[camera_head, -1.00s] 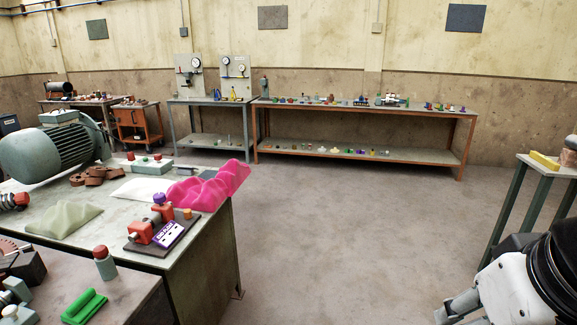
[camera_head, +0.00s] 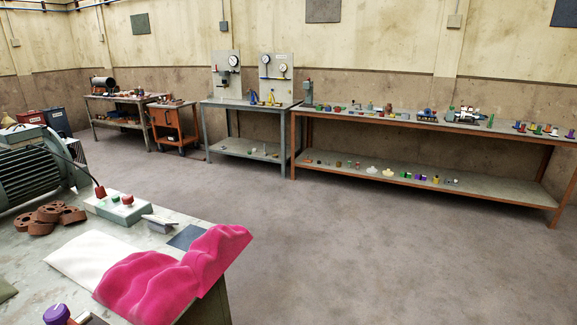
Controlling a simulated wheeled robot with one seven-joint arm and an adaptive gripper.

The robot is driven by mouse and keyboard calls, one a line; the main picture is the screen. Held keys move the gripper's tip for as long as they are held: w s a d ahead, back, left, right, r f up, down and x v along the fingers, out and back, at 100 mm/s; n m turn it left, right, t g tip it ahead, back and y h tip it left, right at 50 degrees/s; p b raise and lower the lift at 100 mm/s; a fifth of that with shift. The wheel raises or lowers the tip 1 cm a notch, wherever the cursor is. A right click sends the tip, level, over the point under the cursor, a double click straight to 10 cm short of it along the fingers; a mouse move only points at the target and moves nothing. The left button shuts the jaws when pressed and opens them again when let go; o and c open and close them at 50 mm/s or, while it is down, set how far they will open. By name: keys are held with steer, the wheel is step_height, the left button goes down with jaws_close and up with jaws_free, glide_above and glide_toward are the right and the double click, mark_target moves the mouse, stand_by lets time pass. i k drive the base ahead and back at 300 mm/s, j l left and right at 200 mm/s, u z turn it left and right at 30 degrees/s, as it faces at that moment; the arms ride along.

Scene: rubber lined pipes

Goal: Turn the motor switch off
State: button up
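A pale green switch box (camera_head: 122,214) sits on the near workbench at the left. A dark cable runs from the green finned motor (camera_head: 38,175) to a red piece at the box's left end. The motor is cut off by the left edge. I cannot tell from this view whether the switch is on or off. My gripper is not in view.
An orange cart (camera_head: 175,128) and long shelved tables (camera_head: 400,115) line the far wall. The floor between is clear.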

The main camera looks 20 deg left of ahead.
mark_target(127, 200)
steer(key=i+u, duration=0.3)
steer(key=i, duration=0.2)
steer(key=i+l+u, duration=0.1)
steer(key=i+u, duration=0.25)
steer(key=i, duration=0.15)
steer(key=i+l+u, duration=0.3)
steer(key=i, duration=0.2)
steer(key=i+u, duration=0.45)
steer(key=i+l+u, duration=0.15)
steer(key=u, duration=0.35)
steer(key=i+l+u, duration=0.25)
steer(key=u, duration=0.2)
steer(key=i+l+u, duration=0.35)
steer(key=u, duration=0.15)
